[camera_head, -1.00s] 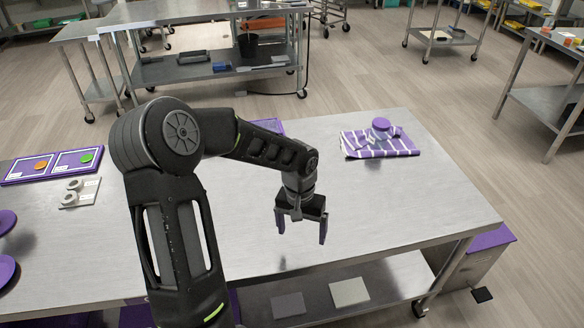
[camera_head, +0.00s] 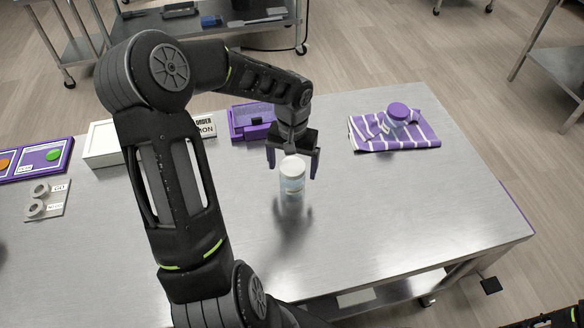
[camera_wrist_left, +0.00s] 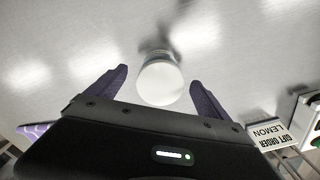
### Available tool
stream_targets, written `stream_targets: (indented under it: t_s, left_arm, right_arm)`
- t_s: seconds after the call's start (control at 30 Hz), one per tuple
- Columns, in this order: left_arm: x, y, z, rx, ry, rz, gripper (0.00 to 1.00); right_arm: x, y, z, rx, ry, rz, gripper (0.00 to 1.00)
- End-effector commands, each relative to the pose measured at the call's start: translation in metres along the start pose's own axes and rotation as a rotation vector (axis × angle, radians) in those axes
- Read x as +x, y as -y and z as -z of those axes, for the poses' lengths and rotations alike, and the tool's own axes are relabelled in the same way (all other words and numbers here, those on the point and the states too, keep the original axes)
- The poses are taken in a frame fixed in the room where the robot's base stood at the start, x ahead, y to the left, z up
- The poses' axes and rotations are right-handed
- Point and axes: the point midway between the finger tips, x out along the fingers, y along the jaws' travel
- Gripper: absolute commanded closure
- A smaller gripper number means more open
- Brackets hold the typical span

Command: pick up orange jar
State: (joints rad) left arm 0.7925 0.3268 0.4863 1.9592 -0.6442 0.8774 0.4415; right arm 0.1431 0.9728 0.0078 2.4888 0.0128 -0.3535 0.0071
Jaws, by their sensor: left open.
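A clear jar with a white lid (camera_head: 292,181) stands on the steel table; its contents look pale, and I see no orange on it. My left gripper (camera_head: 293,167) is open, pointing down, with its purple fingers on either side of the jar's lid. In the left wrist view the white lid (camera_wrist_left: 160,84) sits between the open fingers (camera_wrist_left: 159,78), with a gap on both sides.
Behind my left arm are a purple box (camera_head: 246,123) and a white box (camera_head: 101,145). A lettered sign shows in the left wrist view (camera_wrist_left: 272,136). Purple-framed cards (camera_head: 45,154) and a grey holder with rings (camera_head: 47,200) lie at left. The table's right front is clear.

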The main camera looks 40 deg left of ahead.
Motion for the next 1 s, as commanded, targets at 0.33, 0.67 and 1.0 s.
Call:
stream_targets:
  t_s: [0.33,0.67,1.0]
  left_arm:
    - [0.002,0.0,0.0,0.0,0.0,0.0,0.09]
    - [0.028,0.0,0.0,0.001,0.001,-0.001,0.09]
    - [0.034,0.001,0.0,0.0,0.001,0.0,0.09]
  right_arm:
    - [0.001,-0.001,0.0,0.0,0.0,0.0,0.13]
    - [0.017,-0.005,0.002,-0.004,-0.005,0.006,0.13]
    - [0.02,-0.005,0.003,-0.004,-0.006,0.007,0.13]
